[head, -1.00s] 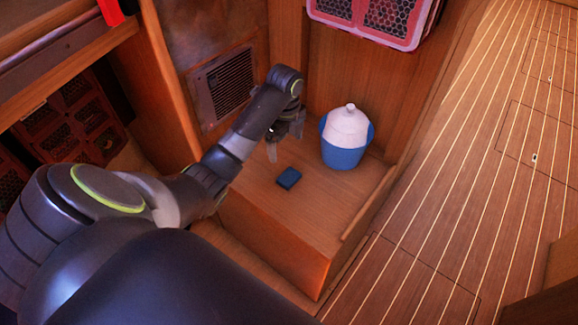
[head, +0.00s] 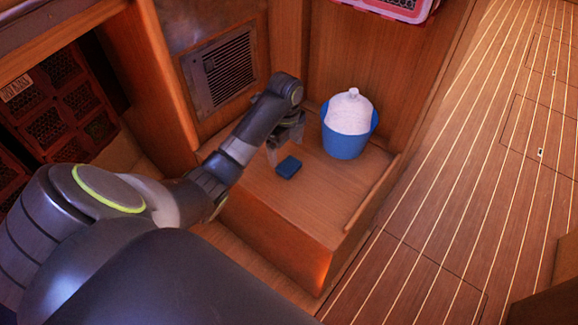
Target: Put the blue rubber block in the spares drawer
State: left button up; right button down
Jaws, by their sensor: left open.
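The blue rubber block (head: 288,167) lies flat on top of a low wooden locker (head: 290,206), near its middle. My left arm comes in from the left, and my left gripper (head: 284,148) hangs just above and behind the block, open, with nothing seen between its fingers. Part of the gripper is hidden behind its own wrist, and I cannot tell whether a finger touches the block. My right gripper is not in view. No drawer that I can name as the spares drawer shows clearly.
A vent grille (head: 222,70) is on the wall behind. Dark compartments with a small label (head: 16,88) are at the left. Open plank floor (head: 465,200) lies right.

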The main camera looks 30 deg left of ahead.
aim_at(288, 164)
pick_arm(q)
jog(key=f, duration=0.1)
jog(key=f+b, duration=0.1)
jog(key=f, duration=0.1)
jog(key=f+b, duration=0.1)
jog(key=shift+s+d+f, duration=0.2)
jog(key=shift+d+f, duration=0.2)
jog(key=shift+f, duration=0.2)
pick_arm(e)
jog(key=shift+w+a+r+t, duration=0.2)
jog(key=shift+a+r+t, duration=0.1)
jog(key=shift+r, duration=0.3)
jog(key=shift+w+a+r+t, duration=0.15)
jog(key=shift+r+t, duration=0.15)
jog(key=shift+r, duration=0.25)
